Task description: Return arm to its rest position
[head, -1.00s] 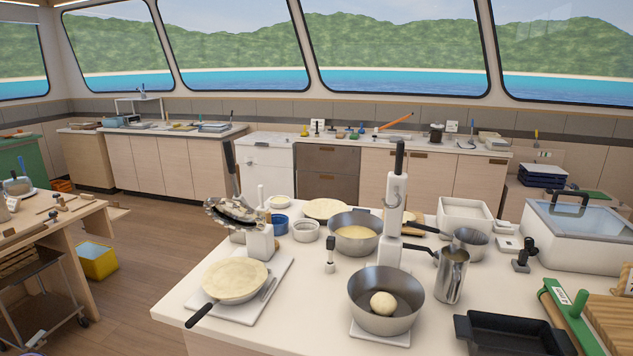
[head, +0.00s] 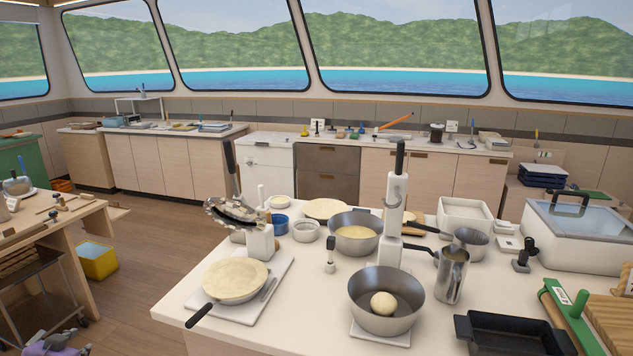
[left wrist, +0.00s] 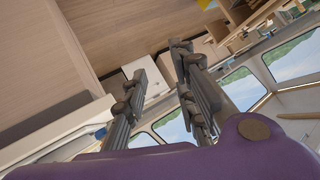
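My left gripper (left wrist: 160,68) shows in the left wrist view with its grey fingers spread apart. Nothing is between the fingers. The purple body of the gripper fills the bottom of that view. In the head view a purple and grey part of my left arm (head: 58,346) shows at the bottom left corner, low over the floor and left of the white counter. It is apart from the counter and everything on it. My right arm and gripper are in neither view.
The white counter (head: 175,308) carries a pie pan (head: 235,281), a steel bowl with a dough ball (head: 383,303) and several other pans. A wooden bench (head: 40,225) and a yellow bin (head: 98,262) stand at the left. The wood floor between is clear.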

